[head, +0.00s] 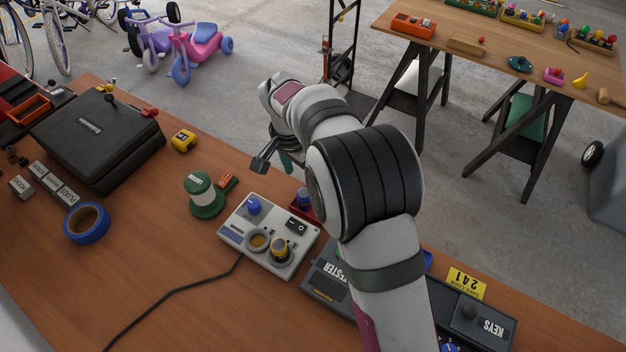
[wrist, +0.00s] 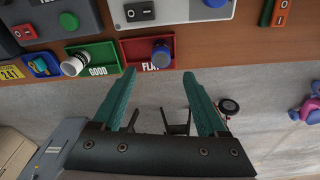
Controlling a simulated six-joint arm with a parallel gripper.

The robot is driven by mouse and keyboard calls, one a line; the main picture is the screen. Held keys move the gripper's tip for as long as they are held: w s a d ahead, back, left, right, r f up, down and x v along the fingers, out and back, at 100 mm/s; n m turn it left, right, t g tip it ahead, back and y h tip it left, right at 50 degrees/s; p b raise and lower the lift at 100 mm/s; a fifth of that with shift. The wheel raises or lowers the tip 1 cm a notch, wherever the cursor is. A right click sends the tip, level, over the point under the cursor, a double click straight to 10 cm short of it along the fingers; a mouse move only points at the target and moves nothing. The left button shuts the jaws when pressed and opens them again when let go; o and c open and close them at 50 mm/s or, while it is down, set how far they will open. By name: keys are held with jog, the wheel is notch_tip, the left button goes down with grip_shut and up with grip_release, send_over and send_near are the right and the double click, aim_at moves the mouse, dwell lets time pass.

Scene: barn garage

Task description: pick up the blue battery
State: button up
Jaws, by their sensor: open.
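The blue battery (wrist: 161,52) stands in a red tray marked FLAT (wrist: 138,60) at the table's edge in the wrist view. In the head view the blue battery (head: 304,197) shows beside my arm, in the partly hidden red tray (head: 297,211). My gripper (wrist: 160,74) is open, its two teal fingers apart and empty; in the picture their tips lie just below the tray. In the head view my gripper (head: 278,162) is partly hidden by my wrist, beyond the table's edge.
A white battery (wrist: 75,64) leans in a green GOOD tray (wrist: 106,56) beside the red one. A grey charger box (head: 232,239) with a blue knob (head: 254,205) and yellow piece (head: 281,248) is close by. A green lantern-like item (head: 206,196) stands left of it.

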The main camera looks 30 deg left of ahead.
aim_at(303, 192)
jog(key=f, duration=0.6)
jog(key=w+f, duration=0.1)
jog(key=f, duration=0.2)
jog(key=shift+f, duration=0.3)
grip_shut()
